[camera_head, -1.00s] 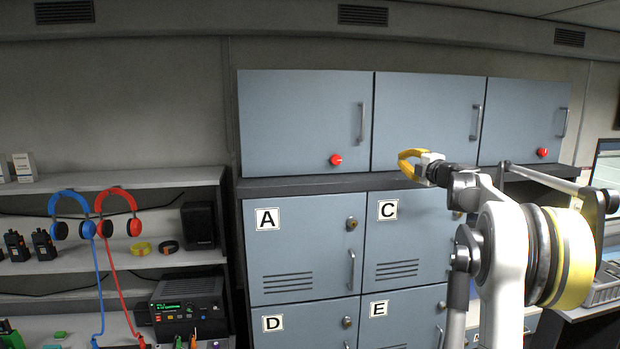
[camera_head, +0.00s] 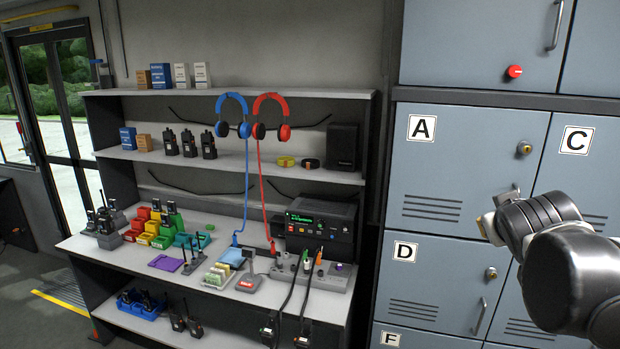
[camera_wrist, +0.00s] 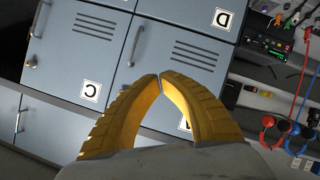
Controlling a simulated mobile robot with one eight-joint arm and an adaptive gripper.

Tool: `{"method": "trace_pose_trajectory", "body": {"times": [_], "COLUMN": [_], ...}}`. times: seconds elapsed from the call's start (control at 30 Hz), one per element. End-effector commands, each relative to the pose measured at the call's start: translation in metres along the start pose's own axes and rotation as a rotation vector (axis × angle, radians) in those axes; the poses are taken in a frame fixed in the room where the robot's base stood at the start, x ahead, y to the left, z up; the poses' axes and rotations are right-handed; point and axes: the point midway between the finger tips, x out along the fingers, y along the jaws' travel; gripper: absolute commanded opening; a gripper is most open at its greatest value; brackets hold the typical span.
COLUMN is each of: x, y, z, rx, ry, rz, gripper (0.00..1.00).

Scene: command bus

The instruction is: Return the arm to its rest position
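My gripper (camera_wrist: 160,78) shows in the wrist view with its two yellow fingers curved together and their tips meeting. Nothing is between them. In the head view my dark arm (camera_head: 560,250) reaches in from the right in front of the lockers, folded close to the camera. The yellow fingers are not clearly visible there.
Grey lockers (camera_head: 455,205) stand to the right, all doors closed. A shelf bench (camera_head: 190,290) on the left holds radios, coloured bins and a console (camera_head: 320,225). Blue headphones (camera_head: 232,100) and red headphones (camera_head: 271,103) hang above. A glass door (camera_head: 62,110) is at far left.

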Motion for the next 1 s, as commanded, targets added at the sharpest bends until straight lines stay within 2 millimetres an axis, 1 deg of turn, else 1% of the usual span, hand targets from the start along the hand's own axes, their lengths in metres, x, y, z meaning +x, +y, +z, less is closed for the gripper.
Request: {"method": "trace_pose_trajectory", "body": {"times": [0.03,0.07,0.1,0.17,0.2,0.27,0.3,0.4,0.43,0.5,0.6,0.7,1.0], "x": [-0.009,-0.015,-0.024,-0.038,-0.048,-0.062,-0.071,-0.092,-0.097,-0.106,-0.114,-0.117,-0.117], "y": [-0.034,-0.051,-0.073,-0.106,-0.128,-0.158,-0.176,-0.212,-0.220,-0.235,-0.246,-0.248,-0.247], "z": [0.036,0.054,0.077,0.113,0.136,0.169,0.189,0.231,0.240,0.258,0.271,0.274,0.272], "rx": [0.030,0.050,0.075,0.107,0.126,0.149,0.161,0.181,0.186,0.192,0.198,0.199,0.199], "ry": [-0.036,-0.063,-0.100,-0.153,-0.188,-0.239,-0.271,-0.339,-0.354,-0.384,-0.409,-0.417,-0.416], "rz": [-0.049,-0.079,-0.120,-0.183,-0.225,-0.286,-0.324,-0.406,-0.425,-0.462,-0.491,-0.499,-0.497], "gripper": [0.00,0.00,0.00,0.00,0.00,0.00,0.00,0.00,0.00,0.00,0.00,0.00,0.00]}}
